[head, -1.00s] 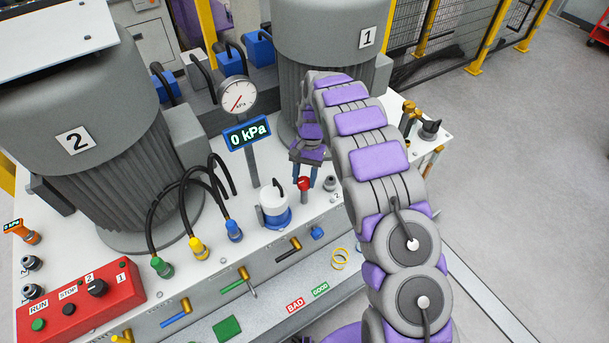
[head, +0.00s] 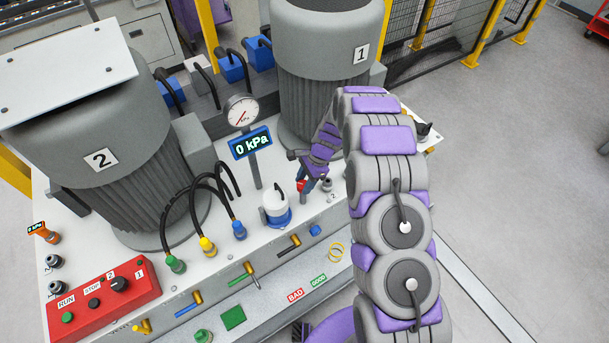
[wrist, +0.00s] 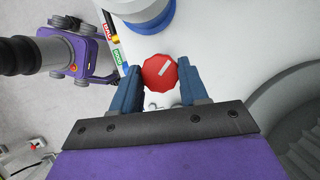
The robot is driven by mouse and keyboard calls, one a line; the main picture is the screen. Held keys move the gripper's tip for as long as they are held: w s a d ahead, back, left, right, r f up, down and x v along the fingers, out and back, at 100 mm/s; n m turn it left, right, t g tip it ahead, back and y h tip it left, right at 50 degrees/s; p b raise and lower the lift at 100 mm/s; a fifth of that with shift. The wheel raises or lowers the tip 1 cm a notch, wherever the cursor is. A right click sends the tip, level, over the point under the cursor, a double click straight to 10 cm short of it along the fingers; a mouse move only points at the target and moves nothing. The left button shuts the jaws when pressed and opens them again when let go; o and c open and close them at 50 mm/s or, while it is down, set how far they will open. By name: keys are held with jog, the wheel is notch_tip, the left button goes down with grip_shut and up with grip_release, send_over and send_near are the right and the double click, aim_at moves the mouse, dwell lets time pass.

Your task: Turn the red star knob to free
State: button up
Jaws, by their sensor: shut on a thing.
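The red star knob (wrist: 152,79) sits between the two blue fingers of my gripper (wrist: 160,68) in the wrist view. The fingers press on it from both sides, and a white bar marks its top, slanting up to the right. In the head view the knob (head: 301,186) is a small red spot on the front of the white bench, to the right of the blue-and-white pot. My gripper (head: 302,182) comes down on it from above and hides part of it. No legible position label for the knob shows.
The blue-and-white pot (head: 276,214) stands just left of the knob. A gauge with a 0 kPa display (head: 251,142) rises behind. Motor 1 (head: 318,90) stands close behind my arm. A small connector (head: 327,184) sits right of the knob.

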jog(key=m+p, duration=0.2)
jog(key=m+t+p, duration=0.1)
jog(key=shift+s+r+m+y, duration=0.15)
jog(key=shift+r+m+y, duration=0.15)
jog(key=shift+m, duration=0.1)
jog(key=shift+f+m+t+p, duration=0.15)
jog(key=shift+m+t+p, duration=0.9)
jog(key=shift+m, duration=0.75)
jog(key=o, duration=1.1)
jog(key=shift+a+f, duration=0.1)
jog(key=shift+c, duration=0.2)
jog(key=p+v, duration=0.1)
jog(key=v, duration=1.6)
jog(key=shift+a, duration=0.1)
